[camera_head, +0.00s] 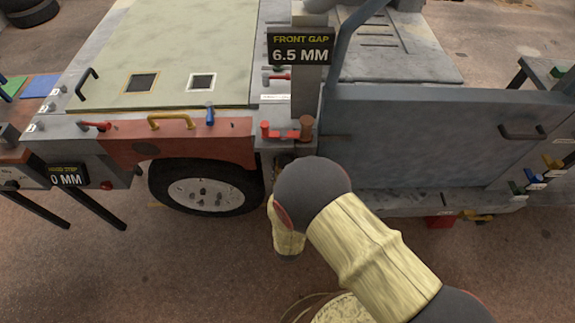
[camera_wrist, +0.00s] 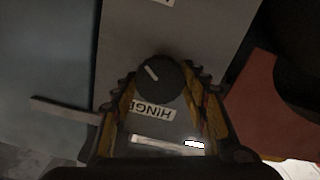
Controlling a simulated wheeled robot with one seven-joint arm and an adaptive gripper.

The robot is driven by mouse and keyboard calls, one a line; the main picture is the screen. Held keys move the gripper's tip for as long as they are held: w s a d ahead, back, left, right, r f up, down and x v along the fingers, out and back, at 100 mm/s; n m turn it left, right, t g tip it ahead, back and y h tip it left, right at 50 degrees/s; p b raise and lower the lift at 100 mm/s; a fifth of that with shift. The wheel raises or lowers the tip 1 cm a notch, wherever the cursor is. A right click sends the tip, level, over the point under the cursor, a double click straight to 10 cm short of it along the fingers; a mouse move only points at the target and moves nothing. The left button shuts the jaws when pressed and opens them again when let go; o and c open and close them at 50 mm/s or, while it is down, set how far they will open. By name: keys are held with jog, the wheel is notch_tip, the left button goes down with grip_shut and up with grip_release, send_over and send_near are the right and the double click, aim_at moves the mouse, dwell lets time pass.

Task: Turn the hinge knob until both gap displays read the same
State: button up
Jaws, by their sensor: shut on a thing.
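The hinge knob (camera_wrist: 160,80) is a dark round knob with a pale pointer line, in the middle of the wrist view. A white label reading HINGE (camera_wrist: 154,110) lies beside it, upside down in the picture. My gripper (camera_wrist: 166,84) has its two yellow-and-black fingers on either side of the knob, shut on it. In the head view the knob and gripper are hidden behind my arm. The front gap display (camera_head: 301,48) reads 6.5 MM. A second display, labelled HOOD STEP (camera_head: 66,176), reads 0 MM. No second gap display can be made out.
A grey door panel (camera_head: 430,135) stands to the right of the post. A red fender (camera_head: 180,145) and a wheel (camera_head: 205,187) are at the left. A red and a brown handle (camera_head: 305,128) stick up near the post. Open floor (camera_head: 130,270) lies in front.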

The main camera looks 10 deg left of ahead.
jog(key=n+p, duration=0.2)
jog(key=n, duration=1.1)
jog(key=shift+p, duration=0.3)
dwell(0.4)
jog(key=o, duration=1.2)
jog(key=shift+c, duration=0.2)
jog(key=shift+s, duration=0.1)
jog(key=v, duration=1.2)
jog(key=shift+a+f, duration=0.1)
jog(key=shift+f, duration=0.05)
